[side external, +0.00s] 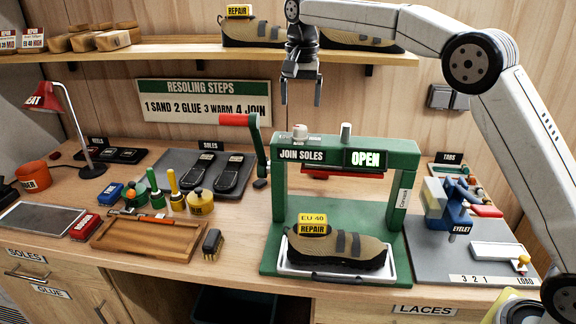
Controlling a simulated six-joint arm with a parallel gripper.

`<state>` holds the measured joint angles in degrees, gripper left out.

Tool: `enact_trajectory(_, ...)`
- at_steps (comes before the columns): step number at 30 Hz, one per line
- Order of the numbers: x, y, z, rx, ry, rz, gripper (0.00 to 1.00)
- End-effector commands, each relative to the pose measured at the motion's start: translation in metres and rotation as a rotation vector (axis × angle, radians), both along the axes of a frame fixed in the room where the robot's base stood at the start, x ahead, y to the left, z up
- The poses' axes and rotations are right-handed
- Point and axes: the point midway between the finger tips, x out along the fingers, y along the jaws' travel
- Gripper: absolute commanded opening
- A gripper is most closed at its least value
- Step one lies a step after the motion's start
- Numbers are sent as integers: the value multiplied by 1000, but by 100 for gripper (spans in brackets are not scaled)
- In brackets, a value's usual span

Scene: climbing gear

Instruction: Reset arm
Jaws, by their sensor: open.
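My gripper (301,92) hangs open and empty, pointing down, above the green sole press (402,172). It is apart from everything below it. The press bears a "JOIN SOLES" label and a lit display (365,158) reading "OPEN". Its red plate (335,171) is raised. A tan and black climbing shoe (345,249) with a yellow "EU 40 REPAIR" tag (313,224) sits on the white tray (290,270) in the press. A lever with a red handle (234,120) stands up at the press's left side.
A shelf (190,50) behind my gripper carries shoes (252,33), one tagged "REPAIR". Glue bottles and brushes (172,190), a wooden tray (150,240) and a red lamp (52,100) stand to the left. A blue eyelet tool (456,212) is at right.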

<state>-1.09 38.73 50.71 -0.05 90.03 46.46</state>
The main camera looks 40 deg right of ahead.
Motion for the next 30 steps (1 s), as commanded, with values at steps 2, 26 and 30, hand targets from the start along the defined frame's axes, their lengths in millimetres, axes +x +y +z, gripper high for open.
enact_trajectory(2,-2,1,-1,-1,-8,14,89)
enact_trajectory(26,-66,17,-52,-71,-258,435,89)
enact_trajectory(30,-85,20,-64,-92,-306,518,89)
